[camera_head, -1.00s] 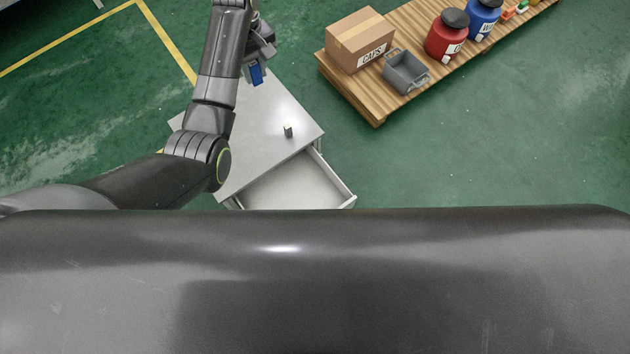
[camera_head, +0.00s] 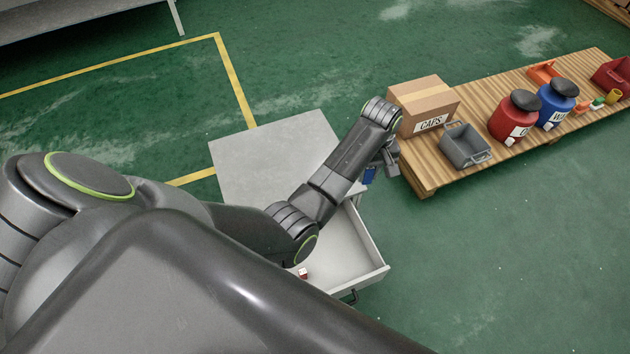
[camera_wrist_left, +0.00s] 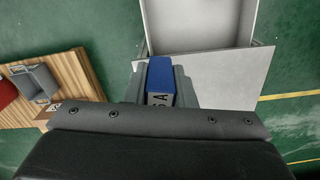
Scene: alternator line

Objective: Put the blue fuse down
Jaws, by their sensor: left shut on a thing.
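The blue fuse (camera_head: 369,175) is held in my left gripper (camera_head: 376,169), at the right edge of the grey table (camera_head: 265,150) in the head view. In the left wrist view the blue fuse (camera_wrist_left: 160,80) sits between the two fingers of my left gripper (camera_wrist_left: 160,84), which are shut on it. A grey lower part of the fuse carries dark letters. Behind it show the tabletop (camera_wrist_left: 225,82) and the open drawer (camera_wrist_left: 200,25). I cannot tell its height above the table. My right gripper is in neither view.
The open drawer (camera_head: 372,245) holds a small red and white thing (camera_head: 303,272). A wooden pallet (camera_head: 425,184) to the right carries a CAPS box (camera_head: 420,105), a grey bin (camera_head: 465,147), and red (camera_head: 512,115) and blue (camera_head: 556,103) containers. Green floor is free at lower right.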

